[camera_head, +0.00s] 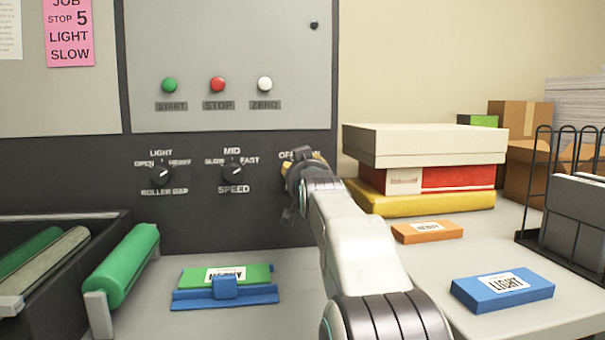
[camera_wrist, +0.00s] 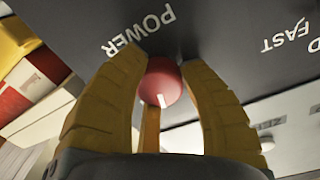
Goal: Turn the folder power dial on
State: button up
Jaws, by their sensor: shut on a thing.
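The folder power dial is a round red knob (camera_wrist: 161,82) on the dark panel, with POWER printed beside it in the wrist view. A white mark shows on the knob, near its lower edge in that view. My gripper (camera_head: 303,166) reaches the right end of the panel in the head view and hides the knob there. An OFF label and part of another label show just above it. In the wrist view, the yellow fingers of my gripper (camera_wrist: 164,66) stand on either side of the knob and are shut on it. I cannot tell its exact setting.
Left of my gripper are the speed dial (camera_head: 233,172) and the roller gap dial (camera_head: 160,174). Start, stop and zero buttons sit above. Stacked boxes (camera_head: 425,145) stand close on the right. A green roller (camera_head: 122,265) and a blue holder (camera_head: 228,295) lie below.

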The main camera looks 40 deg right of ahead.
jog(key=shift+r, duration=0.35)
jog(key=o, duration=1.2)
jog(key=shift+f, duration=0.2)
jog(key=v, duration=1.2)
jog(key=shift+a, duration=0.1)
